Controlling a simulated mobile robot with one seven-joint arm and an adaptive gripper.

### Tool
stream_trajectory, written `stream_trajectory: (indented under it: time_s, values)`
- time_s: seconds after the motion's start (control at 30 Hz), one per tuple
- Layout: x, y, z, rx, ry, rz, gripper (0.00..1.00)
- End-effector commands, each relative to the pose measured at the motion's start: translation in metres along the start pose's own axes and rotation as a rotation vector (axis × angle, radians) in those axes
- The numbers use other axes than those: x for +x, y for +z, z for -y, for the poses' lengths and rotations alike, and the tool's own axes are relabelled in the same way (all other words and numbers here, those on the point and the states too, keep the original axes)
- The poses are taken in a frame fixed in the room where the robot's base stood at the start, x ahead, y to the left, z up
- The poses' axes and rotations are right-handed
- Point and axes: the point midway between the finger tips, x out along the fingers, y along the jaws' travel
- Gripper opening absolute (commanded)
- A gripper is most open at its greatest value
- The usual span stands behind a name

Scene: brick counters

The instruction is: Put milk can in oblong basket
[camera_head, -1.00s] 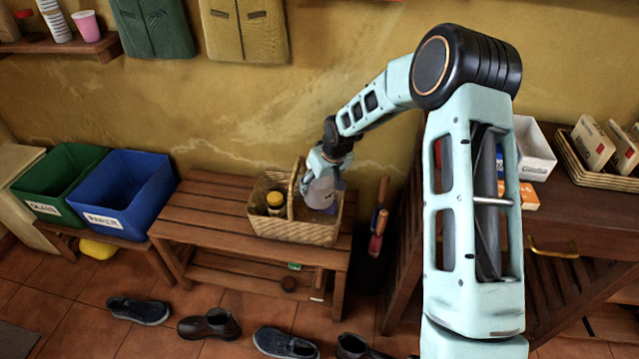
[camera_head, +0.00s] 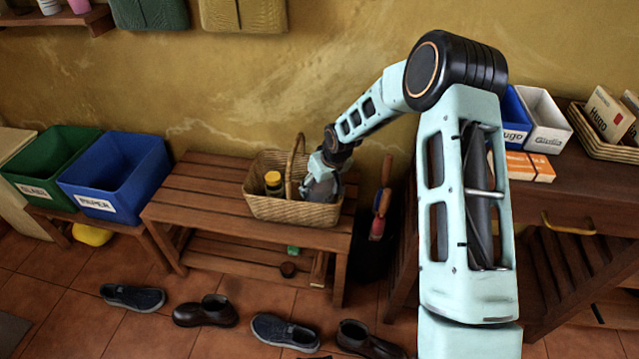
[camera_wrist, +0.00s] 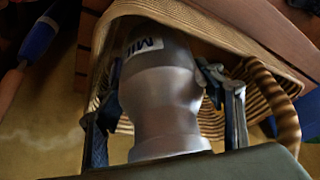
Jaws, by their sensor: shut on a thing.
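The oblong basket (camera_head: 292,209) is woven, with an arched handle across its middle, and stands on the slatted wooden bench. A jar with a yellow lid (camera_head: 273,182) is in its left half. My gripper (camera_head: 322,178) is at the basket's right half. In the wrist view my gripper (camera_wrist: 168,112) is shut on the grey metal milk can (camera_wrist: 160,95), with one finger on each side and a label reading "MIL". The can is in the right half, beside the handle, inside the basket wall (camera_wrist: 205,30). Whether its base touches the basket floor is hidden.
A green bin (camera_head: 50,165) and a blue bin (camera_head: 120,175) stand left of the bench (camera_head: 200,190). Brushes (camera_head: 380,205) hang at its right. Several shoes (camera_head: 205,311) lie on the floor in front. A dark counter with boxes is at the right.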

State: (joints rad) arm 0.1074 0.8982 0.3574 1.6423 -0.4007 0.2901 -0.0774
Motion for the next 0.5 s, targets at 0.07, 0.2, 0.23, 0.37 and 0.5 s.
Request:
stream_trajectory:
  time_s: [0.07,0.2,0.23,0.37,0.5]
  values:
    - [0.011,0.004,0.000,-0.001,0.000,-0.001,0.32]
    - [0.024,0.009,0.000,0.000,0.000,-0.001,0.32]
    - [0.026,0.010,0.000,0.000,0.000,-0.001,0.32]
    - [0.034,0.013,0.000,0.001,0.000,-0.002,0.32]
    - [0.039,0.015,0.000,0.001,0.000,-0.002,0.32]
